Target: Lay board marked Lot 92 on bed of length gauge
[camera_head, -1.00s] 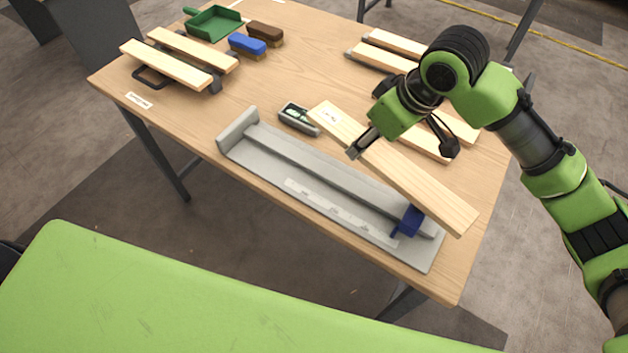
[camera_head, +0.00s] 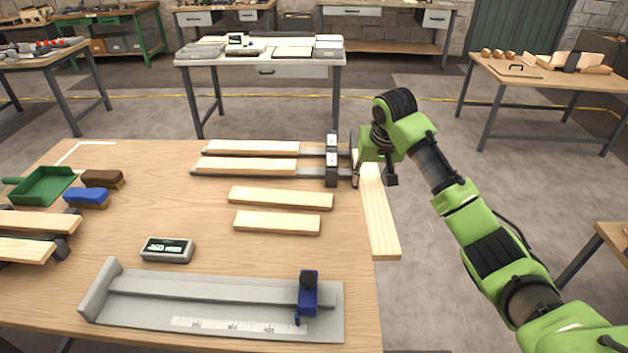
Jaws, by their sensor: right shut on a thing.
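My right gripper (camera_head: 373,174) is shut on a long pale wooden board (camera_head: 380,222). The board points toward me along the right edge of the table, its near end over or just past that edge. The gripper hides part of its far end, and I see no Lot 92 marking on it now. The length gauge (camera_head: 130,312) lies at the table's front, a grey bed with a raised end at left, a printed scale and a blue stop (camera_head: 307,294) near its right end. The bed is empty. My left gripper is not in view.
Two loose boards (camera_head: 281,198) lie mid-table. Behind them, boards (camera_head: 250,148) rest on a clamp rack. A small display box (camera_head: 167,250), blue brush (camera_head: 86,198), brown brush (camera_head: 102,179), green dustpan (camera_head: 40,186) and more boards (camera_head: 38,221) occupy the left side.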

